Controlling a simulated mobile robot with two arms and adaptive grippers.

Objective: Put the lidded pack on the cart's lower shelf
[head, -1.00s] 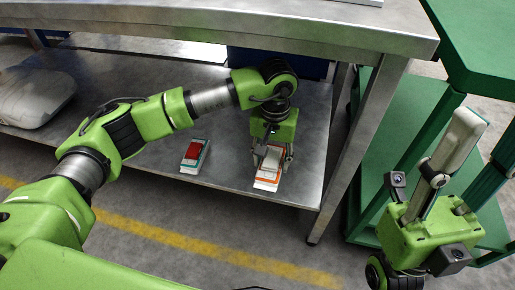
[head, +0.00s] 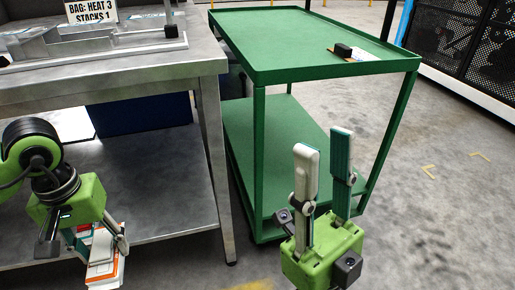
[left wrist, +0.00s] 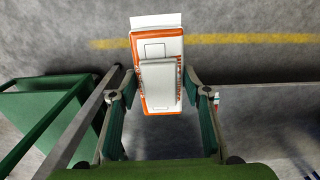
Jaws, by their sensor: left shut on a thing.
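The white and orange pack (head: 105,268), with a pale raised lid-like piece on top, is held in my left gripper (head: 98,243). It also shows in the left wrist view (left wrist: 161,48), between the two fingers (left wrist: 160,78), with floor visible beyond it. In the head view it is near the front edge of the bench's lower shelf, partly hidden by the fingers. The green cart has a top shelf (head: 300,35) and a bare lower shelf (head: 290,140), to the right of the bench. My right gripper (head: 323,147) is open and empty, fingers up, in front of the cart.
The steel bench (head: 120,75) and its leg (head: 215,170) stand between my left gripper and the cart. A small black object (head: 343,50) lies on the cart's top. A blue bin (head: 140,114) is under the bench. Floor right of the cart is clear.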

